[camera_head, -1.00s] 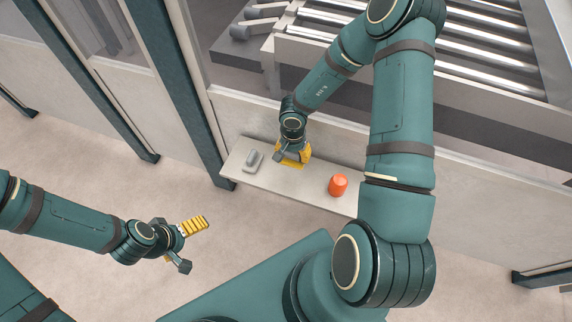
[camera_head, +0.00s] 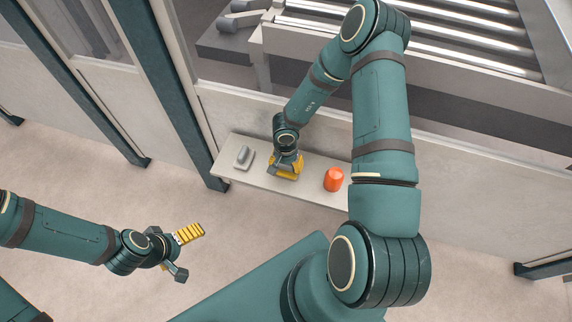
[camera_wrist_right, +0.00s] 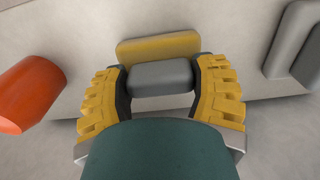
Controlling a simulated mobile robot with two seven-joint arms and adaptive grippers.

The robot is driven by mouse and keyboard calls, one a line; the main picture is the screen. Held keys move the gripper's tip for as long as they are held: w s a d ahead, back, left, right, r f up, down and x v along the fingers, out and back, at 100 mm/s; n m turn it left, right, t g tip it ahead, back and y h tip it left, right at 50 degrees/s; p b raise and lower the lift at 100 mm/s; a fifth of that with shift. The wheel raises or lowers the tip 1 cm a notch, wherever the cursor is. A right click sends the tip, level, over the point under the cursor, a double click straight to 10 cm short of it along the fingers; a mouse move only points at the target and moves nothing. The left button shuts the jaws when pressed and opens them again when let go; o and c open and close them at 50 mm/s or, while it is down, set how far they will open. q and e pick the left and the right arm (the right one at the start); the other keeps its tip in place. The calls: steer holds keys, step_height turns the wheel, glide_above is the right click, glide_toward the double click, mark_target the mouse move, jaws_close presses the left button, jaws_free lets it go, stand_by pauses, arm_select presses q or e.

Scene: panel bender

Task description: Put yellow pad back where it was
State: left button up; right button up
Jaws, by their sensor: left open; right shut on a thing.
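The yellow pad (camera_wrist_right: 157,47) is a yellow plate with a grey block on it. My right gripper (camera_head: 286,168) is shut on this grey block in the right wrist view, one ribbed yellow finger on each side. In the head view the pad is mostly hidden under my gripper, over the pale shelf (camera_head: 222,170) between a grey pad and an orange piece. I cannot tell whether it touches the shelf. My left gripper (camera_head: 186,252) is open and empty over the floor, well left of the shelf.
The grey pad (camera_head: 243,156) stands on the shelf's left part; it also shows in the right wrist view (camera_wrist_right: 292,38). The orange piece (camera_head: 333,179) stands to the right of my gripper. A wall panel (camera_head: 237,110) rises behind the shelf, with rollers (camera_head: 400,40) above.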

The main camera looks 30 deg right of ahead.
steer(key=o, duration=1.2)
step_height(320, 180, up, 12)
steer(key=p, duration=0.5)
steer(key=shift+s+a+r+n+t+y, duration=0.1)
steer(key=shift+s+a+n+t+y, duration=0.4)
steer(key=shift+s+a+n, duration=1.7)
steer(key=shift+s+a+f+n+t+y, duration=0.1)
steer(key=shift+s+a+n+y, duration=0.65)
steer(key=shift+a, duration=2.85)
steer(key=shift+s+a+r+n+t+y, duration=0.1)
steer(key=shift+s+a+n+t+y, duration=0.2)
steer(key=shift+s+a+n+y, duration=1.35)
steer(key=shift+s+a+m+h, duration=0.15)
steer(key=shift+a+m+h, duration=0.35)
steer(key=shift+a+h, duration=0.65)
